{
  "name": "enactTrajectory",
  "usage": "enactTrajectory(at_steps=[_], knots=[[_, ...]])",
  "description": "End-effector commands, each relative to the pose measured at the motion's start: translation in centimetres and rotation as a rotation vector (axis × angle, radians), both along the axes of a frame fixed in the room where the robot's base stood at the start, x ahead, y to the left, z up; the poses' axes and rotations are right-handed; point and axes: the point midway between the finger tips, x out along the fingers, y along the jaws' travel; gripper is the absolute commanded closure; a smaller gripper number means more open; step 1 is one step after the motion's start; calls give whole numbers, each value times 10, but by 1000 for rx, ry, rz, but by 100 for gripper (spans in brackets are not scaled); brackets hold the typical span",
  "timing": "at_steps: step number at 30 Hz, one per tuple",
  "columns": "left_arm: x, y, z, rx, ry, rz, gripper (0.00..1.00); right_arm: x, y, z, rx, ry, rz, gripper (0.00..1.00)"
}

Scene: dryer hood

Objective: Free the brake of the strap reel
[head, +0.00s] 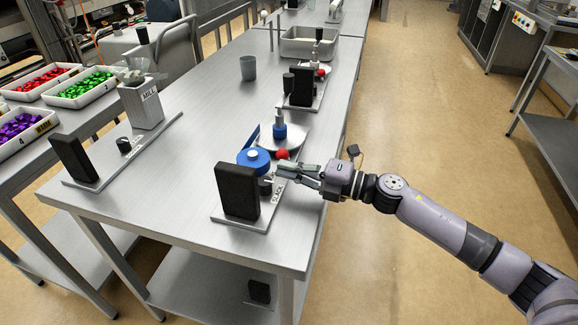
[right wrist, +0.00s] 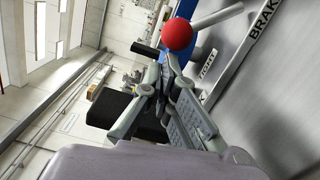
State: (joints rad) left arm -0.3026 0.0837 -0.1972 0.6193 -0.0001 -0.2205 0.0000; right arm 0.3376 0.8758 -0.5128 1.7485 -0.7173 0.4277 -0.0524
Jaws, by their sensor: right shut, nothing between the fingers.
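The brake lever is a silver rod with a red ball (right wrist: 178,34), beside a plate labelled "BRAK", cut off at the frame edge. In the head view its red ball (head: 282,154) stands beside the blue reel (head: 252,161) with a pale hub. My right gripper (head: 282,171) is shut and empty at the near right edge of this station, just in front of the ball. In the right wrist view the fingertips (right wrist: 163,72) lie just below the ball; I cannot tell whether they touch it. My left gripper is out of view.
A black upright block (head: 237,191) stands left of my right gripper on the same base plate. A similar station (head: 302,87) stands farther back. The tabletop's left middle (head: 205,165) is clear.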

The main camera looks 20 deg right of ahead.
Motion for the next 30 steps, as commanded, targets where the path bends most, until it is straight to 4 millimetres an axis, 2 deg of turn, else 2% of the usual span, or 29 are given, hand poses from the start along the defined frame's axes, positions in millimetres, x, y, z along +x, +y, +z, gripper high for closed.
enactTrajectory(at_steps=[6, 14, 30], knots=[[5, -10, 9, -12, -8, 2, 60, 2, -1, 5, 20, 30, 0, 100], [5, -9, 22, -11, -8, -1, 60, 4, -3, 12, 52, 75, 0, 100], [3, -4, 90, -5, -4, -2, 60, 27, -18, 42, 264, 384, -2, 100]])
